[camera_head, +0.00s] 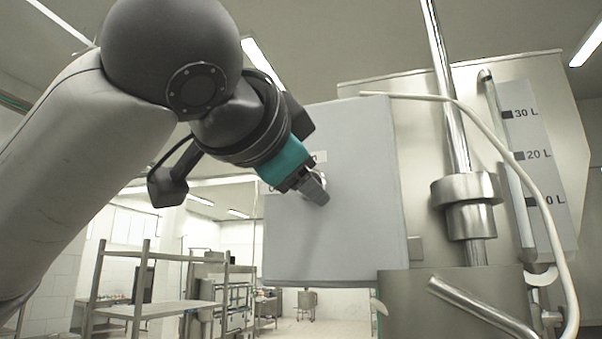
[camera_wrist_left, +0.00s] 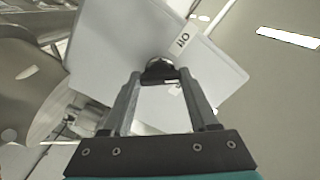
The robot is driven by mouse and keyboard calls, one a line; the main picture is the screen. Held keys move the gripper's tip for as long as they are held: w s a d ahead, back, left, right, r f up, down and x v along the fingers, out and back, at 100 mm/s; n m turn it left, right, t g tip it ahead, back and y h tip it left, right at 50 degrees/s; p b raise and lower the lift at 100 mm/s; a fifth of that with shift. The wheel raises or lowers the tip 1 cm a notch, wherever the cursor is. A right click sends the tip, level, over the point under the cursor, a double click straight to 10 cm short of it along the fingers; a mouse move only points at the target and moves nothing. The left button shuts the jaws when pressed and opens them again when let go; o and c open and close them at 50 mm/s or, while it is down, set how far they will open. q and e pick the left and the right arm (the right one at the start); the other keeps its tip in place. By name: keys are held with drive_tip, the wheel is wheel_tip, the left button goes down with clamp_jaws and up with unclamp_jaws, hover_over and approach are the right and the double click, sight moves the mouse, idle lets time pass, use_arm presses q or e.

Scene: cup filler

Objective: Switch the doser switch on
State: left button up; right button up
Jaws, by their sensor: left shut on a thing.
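The doser switch is a dark round knob (camera_wrist_left: 159,69) on the face of a light grey control box (camera_head: 350,235). The box also fills the middle of the left wrist view (camera_wrist_left: 110,45). My left gripper (camera_head: 317,193) reaches the box face from the upper left. In the left wrist view its two fingers (camera_wrist_left: 159,82) stand one on each side of the knob, shut on it. A white label (camera_wrist_left: 181,42) beside the knob appears to read "Off". In the head view the gripper mostly hides the knob. My right gripper is not in view.
A steel tank (camera_head: 450,85) with a litre scale (camera_head: 530,155) stands right of the box. A vertical steel rod (camera_head: 447,90) and a pale hose (camera_head: 540,190) run in front of it. Steel shelving (camera_head: 150,290) stands at lower left, farther back.

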use_arm(q)
drive_tip(key=shift+r+m+p, duration=0.1)
drive_tip(key=shift+m+p, duration=0.95)
drive_tip(key=shift+m, duration=2.85)
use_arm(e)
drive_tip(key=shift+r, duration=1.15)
use_arm(q)
drive_tip(key=o, duration=1.4)
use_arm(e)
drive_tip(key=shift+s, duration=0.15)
